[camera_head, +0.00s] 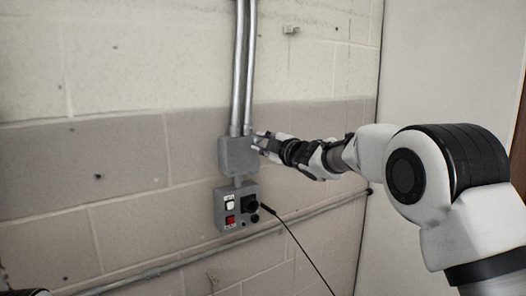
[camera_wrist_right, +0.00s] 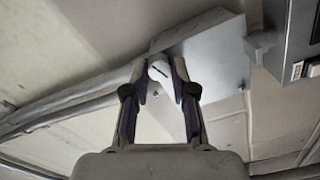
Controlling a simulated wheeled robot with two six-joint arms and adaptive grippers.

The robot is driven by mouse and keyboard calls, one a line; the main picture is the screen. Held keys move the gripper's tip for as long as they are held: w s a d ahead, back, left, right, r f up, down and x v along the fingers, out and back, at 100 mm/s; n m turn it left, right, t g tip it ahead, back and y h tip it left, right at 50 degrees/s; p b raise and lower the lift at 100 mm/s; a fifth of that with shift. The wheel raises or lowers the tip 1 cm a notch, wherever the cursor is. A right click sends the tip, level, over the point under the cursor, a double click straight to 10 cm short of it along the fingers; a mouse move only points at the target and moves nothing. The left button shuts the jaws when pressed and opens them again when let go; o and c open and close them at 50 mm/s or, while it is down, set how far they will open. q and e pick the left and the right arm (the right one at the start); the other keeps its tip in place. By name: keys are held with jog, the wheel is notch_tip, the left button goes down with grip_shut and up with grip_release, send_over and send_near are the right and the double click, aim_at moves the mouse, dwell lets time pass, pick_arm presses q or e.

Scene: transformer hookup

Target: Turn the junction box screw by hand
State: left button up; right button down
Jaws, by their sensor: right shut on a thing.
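The grey junction box (camera_head: 238,156) is fixed on the block wall below two metal conduits. It also shows in the right wrist view as a pale grey plate (camera_wrist_right: 218,58). The junction box screw (camera_wrist_right: 159,71) has a round pale head with a dark slot, seen slanted in that view. My right gripper (camera_head: 261,143) reaches in from the right to the upper right part of the box. In the wrist view its two fingertips (camera_wrist_right: 160,72) are on both sides of the screw head, shut on it. The screw is hidden in the head view.
Below the box is a grey control panel (camera_head: 220,208) with a white switch, a red switch (camera_head: 230,220) and a black plug with a cable (camera_head: 290,232). Vertical conduits (camera_head: 244,70) rise close beside my right gripper. A horizontal pipe (camera_head: 325,208) runs along the lower wall.

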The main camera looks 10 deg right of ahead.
jog(key=n+b, duration=0.4)
jog(key=n, duration=0.2)
jog(key=shift+r+n, duration=0.15)
jog(key=shift+n, duration=0.15)
jog(key=n+b, duration=0.1)
jog(key=n, duration=0.2)
jog(key=shift+b, duration=0.35)
jog(key=shift+r+n+b, duration=0.1)
jog(key=shift+n+b, duration=0.35)
jog(key=shift+n, duration=0.55)
jog(key=c, duration=0.9)
grip_release()
jog(key=shift+w, duration=0.1)
jog(key=shift+c, duration=0.2)
jog(key=shift+f, duration=0.2)
